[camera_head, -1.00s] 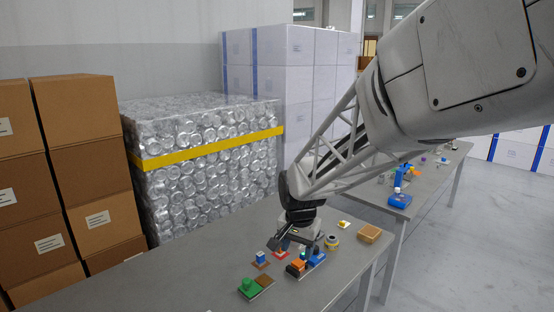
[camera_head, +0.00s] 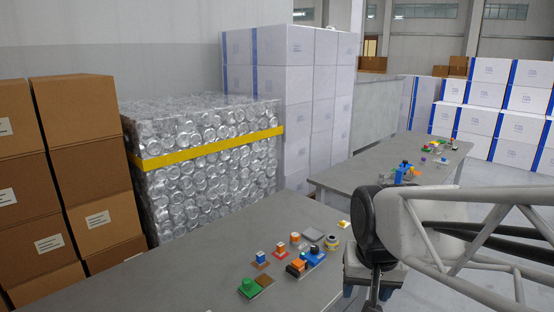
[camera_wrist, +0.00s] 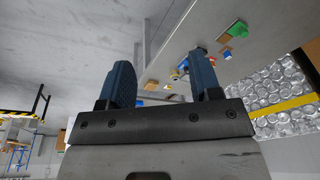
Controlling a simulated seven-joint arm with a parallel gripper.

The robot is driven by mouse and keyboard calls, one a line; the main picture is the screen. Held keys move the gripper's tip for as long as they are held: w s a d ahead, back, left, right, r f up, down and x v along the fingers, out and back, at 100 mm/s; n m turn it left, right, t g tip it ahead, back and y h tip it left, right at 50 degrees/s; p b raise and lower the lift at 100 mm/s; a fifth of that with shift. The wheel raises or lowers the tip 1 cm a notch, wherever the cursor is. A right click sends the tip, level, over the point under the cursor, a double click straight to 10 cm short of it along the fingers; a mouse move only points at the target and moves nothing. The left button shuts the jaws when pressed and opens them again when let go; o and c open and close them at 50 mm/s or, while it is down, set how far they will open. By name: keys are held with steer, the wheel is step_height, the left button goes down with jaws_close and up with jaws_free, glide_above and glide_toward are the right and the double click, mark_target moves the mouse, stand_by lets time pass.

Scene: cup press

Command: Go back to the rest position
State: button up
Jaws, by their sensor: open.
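My gripper (camera_wrist: 165,85) is open and empty in the wrist view, its two blue-grey fingers apart with nothing between them. In the head view my arm is at the lower right, with the wrist beside the near table's right edge, and the fingertips are hidden or out of frame. The near table (camera_head: 190,270) carries a green piece on a base (camera_head: 250,287), a blue-topped block on a brown base (camera_head: 261,259), an orange-and-white block on a red base (camera_head: 281,251), a blue-and-orange assembly (camera_head: 308,260) and a yellow-banded roll (camera_head: 332,242).
A second table (camera_head: 340,180) with small coloured items stands further back. Brown cartons (camera_head: 85,150), a wrapped stack of cans (camera_head: 205,160) and tall white boxes (camera_head: 290,100) line the far side. The near table's left part is bare.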

steer(key=s+d+n, duration=0.1)
steer(key=s+d, duration=0.1)
steer(key=s, duration=0.6)
steer(key=shift+s+d+f, duration=0.2)
